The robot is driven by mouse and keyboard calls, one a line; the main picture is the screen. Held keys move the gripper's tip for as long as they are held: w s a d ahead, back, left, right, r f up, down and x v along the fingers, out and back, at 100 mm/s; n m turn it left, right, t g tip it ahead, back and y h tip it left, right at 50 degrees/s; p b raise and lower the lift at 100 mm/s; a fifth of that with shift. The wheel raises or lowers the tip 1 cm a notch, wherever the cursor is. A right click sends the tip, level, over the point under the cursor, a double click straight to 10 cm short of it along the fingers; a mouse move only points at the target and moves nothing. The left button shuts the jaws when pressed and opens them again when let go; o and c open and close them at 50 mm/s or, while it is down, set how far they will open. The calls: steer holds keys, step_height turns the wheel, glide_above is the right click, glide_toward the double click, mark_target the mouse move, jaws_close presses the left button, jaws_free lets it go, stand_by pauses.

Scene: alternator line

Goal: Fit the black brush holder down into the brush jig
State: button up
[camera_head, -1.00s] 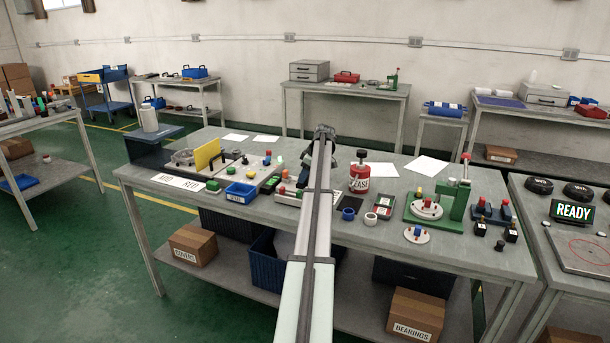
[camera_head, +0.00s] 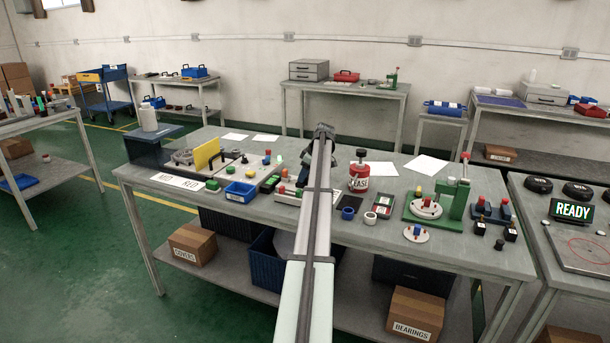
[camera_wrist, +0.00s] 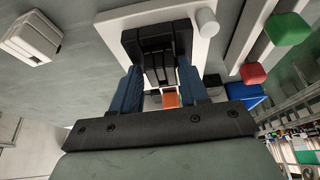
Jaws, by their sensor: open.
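In the wrist view, my gripper (camera_wrist: 158,88) is open, with its two blue fingers reaching to either side of a black block-like part (camera_wrist: 158,45), which looks like the brush holder. Finger contact cannot be told. The black part is over or in a white plate (camera_wrist: 205,45) with a pale round post (camera_wrist: 207,22), which looks like the brush jig. How deep it sits cannot be told. An orange piece (camera_wrist: 171,100) shows between the fingers. In the head view, my arm hides the fingers, the holder and most of the jig.
In the wrist view, red (camera_wrist: 253,73) and green (camera_wrist: 287,28) knobs stand close on the right, and a white block (camera_wrist: 30,38) lies at left.

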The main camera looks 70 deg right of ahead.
steer(key=shift+s+a+f, duration=0.1)
steer(key=shift+a+f, duration=0.25)
steer(key=shift+a, duration=0.1)
steer(key=v, duration=1.4)
steer(key=shift+d+r, duration=0.3)
steer(key=shift+d, duration=0.05)
steer(key=shift+w, duration=0.25)
